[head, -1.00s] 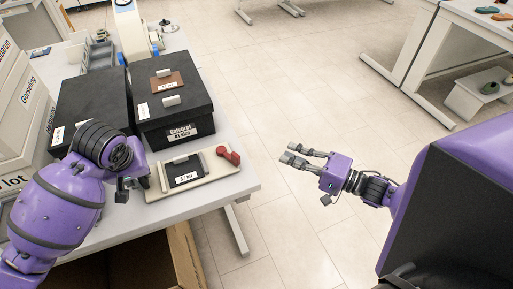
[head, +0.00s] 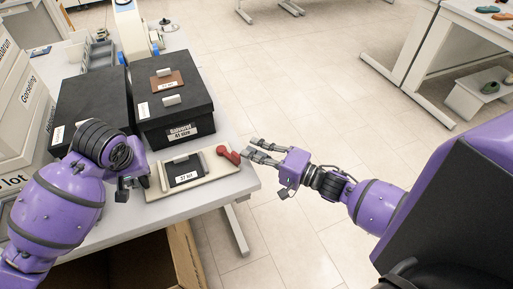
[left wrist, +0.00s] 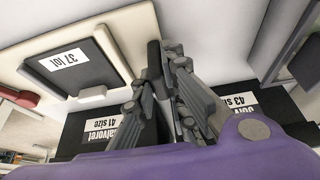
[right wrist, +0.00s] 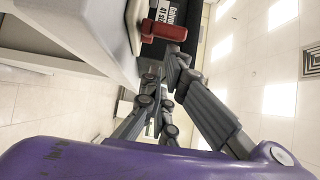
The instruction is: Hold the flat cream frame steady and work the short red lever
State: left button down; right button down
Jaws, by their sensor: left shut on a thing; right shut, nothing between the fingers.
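The flat cream frame (head: 212,172) lies near the front corner of the table, with a dark plate labelled "37 lot" (head: 184,171) set in it. It also shows in the left wrist view (left wrist: 128,28). The short red lever (head: 229,154) sits at its right end; it also shows in the right wrist view (right wrist: 164,30). My left gripper (head: 143,183) is shut on the frame's left edge; the exact contact is partly hidden. My right gripper (head: 253,149) is shut and empty, just right of the lever, with a small gap seeming to remain.
Black boxes (head: 178,120) stand directly behind the frame. White boxes (head: 22,110) are stacked at the left. The table's right edge (head: 256,183) runs beside the frame. Open floor (head: 320,110) lies to the right, and another table (head: 470,25) stands at the far right.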

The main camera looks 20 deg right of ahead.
jog(key=shift+s, duration=0.1)
jog(key=shift+s+a+m+t+h, duration=0.2)
jog(key=shift+a+m+t+h, duration=0.1)
jog(key=shift+m+h, duration=0.15)
jog(key=shift+s+a+m+h, duration=0.15)
jog(key=shift+m+h, duration=0.1)
jog(key=shift+h, duration=0.1)
jog(key=shift+s+a+m+t+h, duration=0.5)
jog(key=shift+m+t+h, duration=0.2)
jog(key=shift+h, duration=0.2)
jog(key=m+h, duration=0.1)
jog(key=s+a+m+t+h, duration=0.1)
jog(key=h, duration=0.1)
jog(key=a+m+h, duration=0.1)
jog(key=shift+s+a+h, duration=0.15)
jog(key=shift+s+h, duration=0.15)
jog(key=shift+h, duration=0.1)
jog(key=shift+s+a, duration=0.2)
jog(key=shift+a, duration=0.45)
jog(key=shift+s+a, duration=0.2)
jog(key=shift+a, duration=1.45)
jog(key=shift+a, duration=0.1)
